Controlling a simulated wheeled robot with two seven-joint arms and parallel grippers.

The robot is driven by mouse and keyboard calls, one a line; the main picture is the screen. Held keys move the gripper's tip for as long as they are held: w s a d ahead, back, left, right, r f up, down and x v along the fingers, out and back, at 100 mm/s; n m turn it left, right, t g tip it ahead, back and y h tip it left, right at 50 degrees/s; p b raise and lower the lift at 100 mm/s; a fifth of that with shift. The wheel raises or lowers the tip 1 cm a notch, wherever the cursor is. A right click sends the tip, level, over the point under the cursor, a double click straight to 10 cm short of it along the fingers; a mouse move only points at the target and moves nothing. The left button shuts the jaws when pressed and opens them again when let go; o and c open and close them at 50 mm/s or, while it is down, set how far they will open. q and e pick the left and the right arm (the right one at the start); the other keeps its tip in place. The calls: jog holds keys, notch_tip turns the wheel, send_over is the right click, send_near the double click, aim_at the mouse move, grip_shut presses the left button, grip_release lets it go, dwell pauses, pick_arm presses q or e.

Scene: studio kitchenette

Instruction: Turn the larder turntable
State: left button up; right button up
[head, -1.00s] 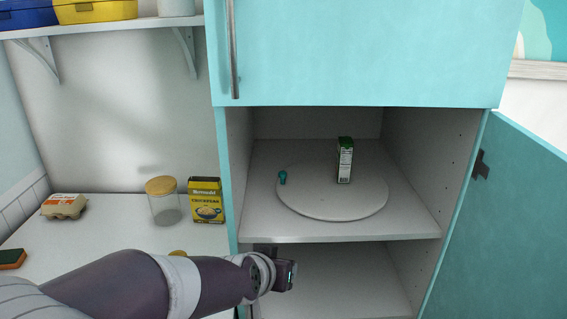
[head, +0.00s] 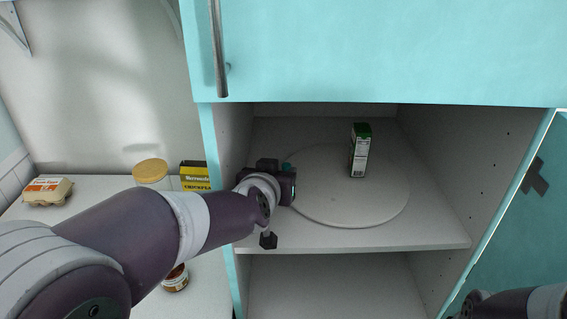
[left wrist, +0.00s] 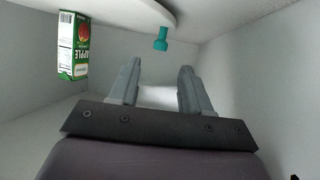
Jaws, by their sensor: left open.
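The larder turntable (head: 340,212) is a round white disc on the cupboard's upper shelf; its edge also shows in the left wrist view (left wrist: 120,8). A small teal knob (head: 287,167) stands at its left rim, partly hidden by my left gripper in the head view; it shows clearly in the left wrist view (left wrist: 161,40). A green and white apple carton (head: 360,152) stands upright on the disc. My left gripper (head: 290,186) is inside the cupboard opening beside the knob, open, with nothing between its fingers (left wrist: 158,85). My right gripper (head: 470,304) shows only partly at the lower right.
The left cupboard wall (head: 233,140) is close to my left gripper. The teal door (head: 520,230) stands open at the right. On the counter are an egg box (head: 48,190), a lidded jar (head: 152,173), a yellow box (head: 195,176) and a small jar (head: 176,279).

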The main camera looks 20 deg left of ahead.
aim_at(286, 167)
pick_arm(q)
jog(key=x, duration=0.6)
jog(key=shift+w+f, duration=0.1)
jog(key=shift+f, duration=0.05)
grip_shut()
